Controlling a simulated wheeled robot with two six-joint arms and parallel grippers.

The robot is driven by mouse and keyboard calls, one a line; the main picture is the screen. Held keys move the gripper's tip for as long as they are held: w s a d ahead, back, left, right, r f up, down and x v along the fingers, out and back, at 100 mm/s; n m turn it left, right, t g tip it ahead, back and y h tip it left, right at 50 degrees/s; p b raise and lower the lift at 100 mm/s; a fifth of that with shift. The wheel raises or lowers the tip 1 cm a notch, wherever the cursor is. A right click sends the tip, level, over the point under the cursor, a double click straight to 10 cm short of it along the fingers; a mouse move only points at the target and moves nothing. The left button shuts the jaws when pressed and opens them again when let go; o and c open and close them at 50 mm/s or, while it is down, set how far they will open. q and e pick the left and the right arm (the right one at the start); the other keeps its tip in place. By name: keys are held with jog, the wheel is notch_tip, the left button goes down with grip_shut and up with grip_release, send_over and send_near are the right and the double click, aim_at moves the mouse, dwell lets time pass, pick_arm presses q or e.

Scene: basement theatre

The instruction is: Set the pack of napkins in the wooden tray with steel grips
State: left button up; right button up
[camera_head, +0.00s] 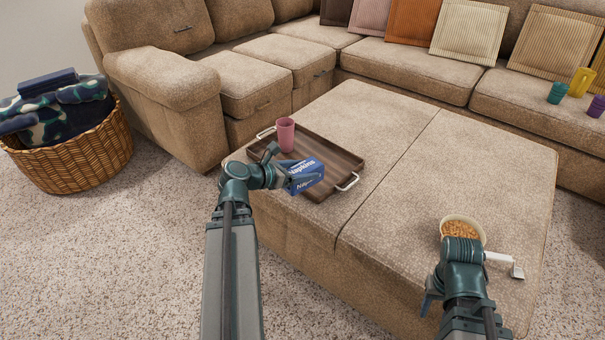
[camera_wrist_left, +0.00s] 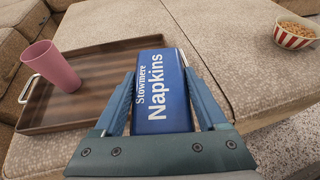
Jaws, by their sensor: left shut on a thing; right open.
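The blue pack of napkins (camera_head: 307,178) is held in my left gripper (camera_head: 290,177), over the near side of the wooden tray. In the left wrist view the pack (camera_wrist_left: 162,90) sits between both fingers, its lettering facing the camera. The wooden tray (camera_head: 333,157) with steel grips lies on the ottoman; its near grip (camera_head: 348,182) shows beside the pack. The pack hides part of the tray, and I cannot tell whether it touches it. My right gripper (camera_head: 432,298) is empty and open near the ottoman's front edge, largely hidden by its own wrist.
A pink cup (camera_head: 286,134) stands in the tray's far left part. A striped bowl of snacks (camera_head: 462,231) stands by my right wrist, with a white object (camera_head: 503,260) beside it. The ottoman's middle (camera_head: 420,170) is clear. A wicker basket (camera_head: 75,160) stands far left.

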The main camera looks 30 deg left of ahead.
pick_arm(q)
jog(key=a+f, duration=0.1)
jog(key=a+f+n+y+b, duration=0.1)
jog(key=a, duration=0.1)
jog(key=shift+s+f, duration=0.15)
jog(key=shift+f, duration=0.1)
jog(key=shift+t+y, duration=0.3)
jog(key=w, duration=0.5)
jog(key=w+f+b, duration=0.1)
jog(key=w, duration=0.4)
jog(key=w+a+b, duration=0.1)
jog(key=w, duration=0.5)
jog(key=shift+f, duration=0.3)
notch_tip(320, 180, down, 4)
jog(key=b, duration=0.3)
jog(key=shift+r+b, duration=0.1)
jog(key=shift+b, duration=0.25)
jog(key=shift+r, duration=0.15)
pick_arm(e)
notch_tip(320, 180, down, 8)
jog(key=shift+r, duration=0.15)
